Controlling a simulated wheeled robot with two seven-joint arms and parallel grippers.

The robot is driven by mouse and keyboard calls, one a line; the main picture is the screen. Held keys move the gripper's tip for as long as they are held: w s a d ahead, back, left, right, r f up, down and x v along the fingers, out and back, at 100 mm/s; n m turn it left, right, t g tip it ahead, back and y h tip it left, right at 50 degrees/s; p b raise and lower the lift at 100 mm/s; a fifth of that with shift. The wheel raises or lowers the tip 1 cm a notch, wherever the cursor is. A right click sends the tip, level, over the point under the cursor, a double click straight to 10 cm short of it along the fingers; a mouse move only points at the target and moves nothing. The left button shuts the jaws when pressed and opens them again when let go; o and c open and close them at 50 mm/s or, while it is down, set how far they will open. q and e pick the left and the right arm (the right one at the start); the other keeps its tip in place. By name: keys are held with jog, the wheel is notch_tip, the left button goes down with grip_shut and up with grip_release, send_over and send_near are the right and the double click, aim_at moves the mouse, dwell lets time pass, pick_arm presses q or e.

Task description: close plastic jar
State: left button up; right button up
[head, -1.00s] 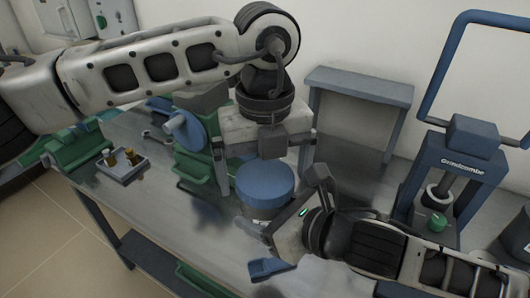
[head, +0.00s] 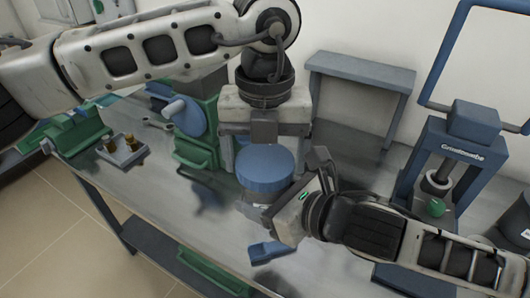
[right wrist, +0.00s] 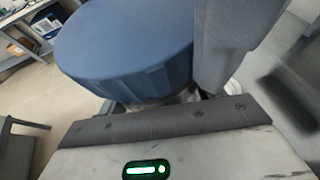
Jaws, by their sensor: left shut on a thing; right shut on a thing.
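The plastic jar has a wide blue lid (head: 266,165) and stands in the middle of the head view, its body mostly hidden below the lid. The lid sits on top of the jar and also shows large in the right wrist view (right wrist: 125,45). My left gripper (head: 266,140) comes from above and behind and is shut on the lid; its fingertips are partly hidden. My right gripper (head: 290,195) comes in from the right, low beside the jar, and is shut on the jar body. A thin strip of the body (right wrist: 175,97) shows under the lid. I cannot tell how tightly the lid is seated.
The steel table (head: 150,185) has clear room left of the jar. A small tray with brown pieces (head: 122,150) lies at left, near a green and blue machine (head: 195,125). A blue press (head: 460,150) stands at right and a grey stand (head: 360,75) at the back.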

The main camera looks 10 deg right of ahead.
pick_arm(q)
jog(key=o, duration=0.9)
jog(key=shift+r, duration=2.3)
jog(key=shift+s+d+r, duration=0.1)
jog(key=shift+d+r, duration=0.2)
jog(key=shift+d, duration=0.15)
jog(key=shift+s+r+n, duration=0.15)
jog(key=shift+r+n, duration=0.1)
jog(key=shift+n, duration=0.05)
jog(key=shift+a+r+n, duration=0.15)
jog(key=shift+r+n, duration=0.5)
jog(key=shift+n, duration=0.05)
jog(key=shift+w+a+r+n, duration=0.3)
jog(key=shift+r+n, duration=0.25)
jog(key=shift+n, duration=0.15)
jog(key=shift+f, duration=4.05)
